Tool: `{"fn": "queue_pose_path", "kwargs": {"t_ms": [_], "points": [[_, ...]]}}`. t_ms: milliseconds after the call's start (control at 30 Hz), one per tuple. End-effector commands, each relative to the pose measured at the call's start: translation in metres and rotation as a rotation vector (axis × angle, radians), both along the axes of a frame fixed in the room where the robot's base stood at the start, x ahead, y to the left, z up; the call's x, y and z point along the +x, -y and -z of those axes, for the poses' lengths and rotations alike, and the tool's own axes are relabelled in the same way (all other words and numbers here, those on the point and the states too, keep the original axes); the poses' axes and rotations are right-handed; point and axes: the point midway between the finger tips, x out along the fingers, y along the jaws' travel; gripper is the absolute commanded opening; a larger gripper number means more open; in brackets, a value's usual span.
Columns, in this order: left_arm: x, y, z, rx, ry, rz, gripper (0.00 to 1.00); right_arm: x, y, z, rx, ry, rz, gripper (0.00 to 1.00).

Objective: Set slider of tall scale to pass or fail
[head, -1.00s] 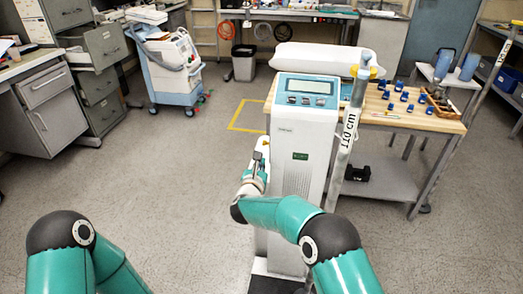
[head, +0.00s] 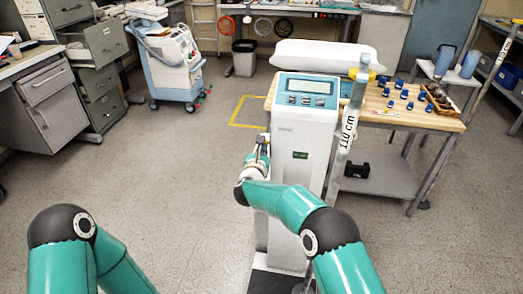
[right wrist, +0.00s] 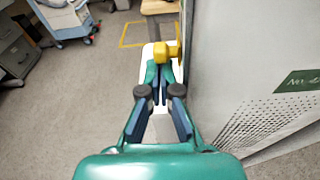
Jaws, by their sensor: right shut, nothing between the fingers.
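The tall scale (head: 304,130) is a white column with a blue display head, standing upright in the middle of the head view. Its pale side (right wrist: 225,60) fills the right of the right wrist view. My right gripper (head: 262,139) is at the column's left side, partly hidden by my wrist. In the right wrist view its fingers (right wrist: 159,72) are shut and empty. A yellow knob (right wrist: 164,50) on a white part shows just past the fingertips; whether they touch cannot be told. My left gripper is out of view.
A rod marked 110 cm (head: 349,125) stands right of the column. Behind is a wooden-top table (head: 440,125) with blue-capped items and a white pillow-like bag (head: 325,56). A blue-white cart (head: 165,75) stands back left. The floor (head: 180,165) at left is clear.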

Motion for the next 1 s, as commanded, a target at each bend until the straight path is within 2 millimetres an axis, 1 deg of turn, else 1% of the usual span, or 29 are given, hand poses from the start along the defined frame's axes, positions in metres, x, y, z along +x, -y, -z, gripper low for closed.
{"fn": "queue_pose_path", "kwargs": {"t_ms": [233,333,600,733,867,1000], "points": [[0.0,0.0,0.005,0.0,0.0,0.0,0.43,0.0,0.0,-0.036,0.003,0.005,0.001,0.0],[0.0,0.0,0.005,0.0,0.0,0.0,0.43,0.0,0.0,-0.042,0.001,0.002,-0.001,0.0],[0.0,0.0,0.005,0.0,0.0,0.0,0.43,0.0,0.001,-0.044,0.0,0.005,0.001,0.0],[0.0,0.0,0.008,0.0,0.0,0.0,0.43,0.001,0.001,-0.042,0.001,0.007,0.001,0.0],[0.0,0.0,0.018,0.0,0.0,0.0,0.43,0.001,0.002,-0.032,0.001,0.006,0.003,0.0],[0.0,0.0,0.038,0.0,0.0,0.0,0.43,0.003,0.003,-0.014,0.001,0.001,0.003,0.0]]}}
